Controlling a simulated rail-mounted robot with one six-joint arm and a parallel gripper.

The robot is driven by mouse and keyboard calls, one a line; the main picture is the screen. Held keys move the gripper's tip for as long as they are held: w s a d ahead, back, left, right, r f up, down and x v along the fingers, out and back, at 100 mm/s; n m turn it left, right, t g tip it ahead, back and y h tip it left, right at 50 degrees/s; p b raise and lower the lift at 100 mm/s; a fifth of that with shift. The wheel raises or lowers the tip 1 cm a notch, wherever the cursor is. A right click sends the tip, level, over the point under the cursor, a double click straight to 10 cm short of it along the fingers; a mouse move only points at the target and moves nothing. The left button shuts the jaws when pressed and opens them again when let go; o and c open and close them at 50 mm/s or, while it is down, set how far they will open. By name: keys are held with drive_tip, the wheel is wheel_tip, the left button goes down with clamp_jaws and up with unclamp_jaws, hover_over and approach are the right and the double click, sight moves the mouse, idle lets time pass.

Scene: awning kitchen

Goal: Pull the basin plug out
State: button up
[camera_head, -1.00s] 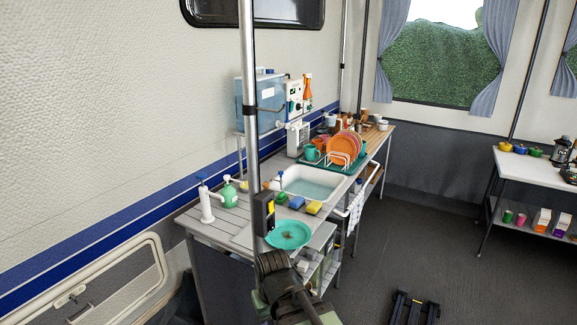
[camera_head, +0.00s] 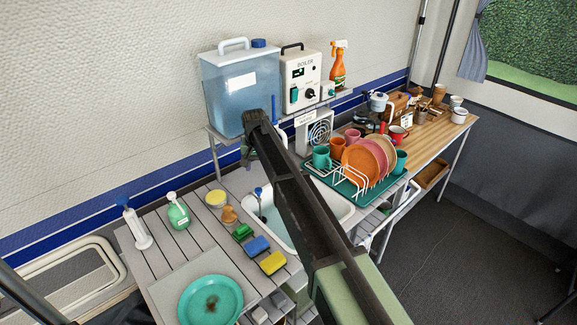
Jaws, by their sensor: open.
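The white basin (camera_head: 340,209) is set in the slatted counter, and my arm crosses in front of much of it. Some water (camera_head: 272,214) shows at its left end. A thin upright piece with a blue top (camera_head: 258,191) stands at the basin's left end; I cannot tell if it is a tap or a pump. The basin plug cannot be made out. My arm reaches from the lower right up to the front of the blue water tank. A small grey-green part of it hangs beyond the bend. I cannot make out my gripper's fingers.
The water tank (camera_head: 235,90) and boiler (camera_head: 301,80) are behind. A dish rack (camera_head: 352,192) with plates is right.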

sight(258, 189)
drive_tip(key=f+b, duration=1.1)
drive_tip(key=shift+a, duration=0.3)
drive_tip(key=shift+r, duration=0.2)
